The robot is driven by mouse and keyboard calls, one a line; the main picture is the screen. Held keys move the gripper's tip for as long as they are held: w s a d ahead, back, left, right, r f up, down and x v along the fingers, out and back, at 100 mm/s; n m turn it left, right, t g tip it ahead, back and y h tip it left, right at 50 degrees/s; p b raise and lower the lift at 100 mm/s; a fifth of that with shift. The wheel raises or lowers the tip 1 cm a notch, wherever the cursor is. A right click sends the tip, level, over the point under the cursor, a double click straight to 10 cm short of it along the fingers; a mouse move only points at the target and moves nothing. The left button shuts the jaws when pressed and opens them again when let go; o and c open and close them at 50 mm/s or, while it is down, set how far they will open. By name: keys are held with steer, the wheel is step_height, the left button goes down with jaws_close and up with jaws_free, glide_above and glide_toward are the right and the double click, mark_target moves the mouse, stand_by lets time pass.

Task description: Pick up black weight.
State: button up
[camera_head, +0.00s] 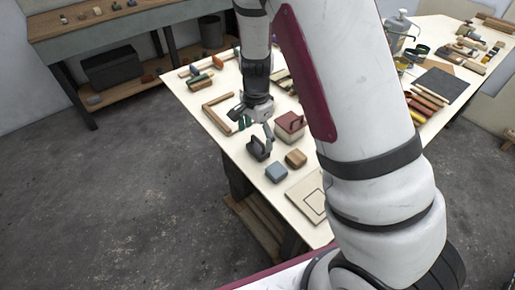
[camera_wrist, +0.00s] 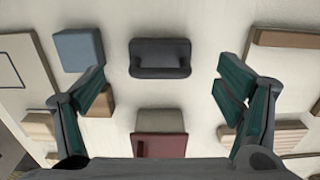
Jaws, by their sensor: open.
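The black weight (camera_wrist: 160,60) is a dark block with a raised handle bar, lying on the light table top (camera_wrist: 205,100). In the head view the weight (camera_head: 257,150) sits near the table's front edge, with my gripper (camera_head: 254,121) just above and behind it. In the wrist view my gripper (camera_wrist: 165,105) is open and empty. Its two green-padded fingers are spread wide, and the weight lies centred between them but toward the top of the picture, apart from both.
A blue-grey block (camera_wrist: 78,50) and a wooden block (camera_wrist: 101,101) lie left of the weight in the wrist view. A red-topped box (camera_wrist: 160,145) lies below it. A wooden frame (camera_head: 213,114) and a board with a drawn outline (camera_head: 309,196) are also on the table.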

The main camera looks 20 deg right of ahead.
mark_target(258, 142)
steer(key=shift+w+d+f+p, duration=0.15)
steer(key=shift+f+p, duration=0.1)
steer(key=shift+f, duration=1.1)
steer(key=shift+s+d+f+p, duration=0.1)
steer(key=shift+d+f+p, duration=0.1)
steer(key=shift+f, duration=1.1)
steer(key=shift+w, duration=0.1)
steer(key=c, duration=1.8)
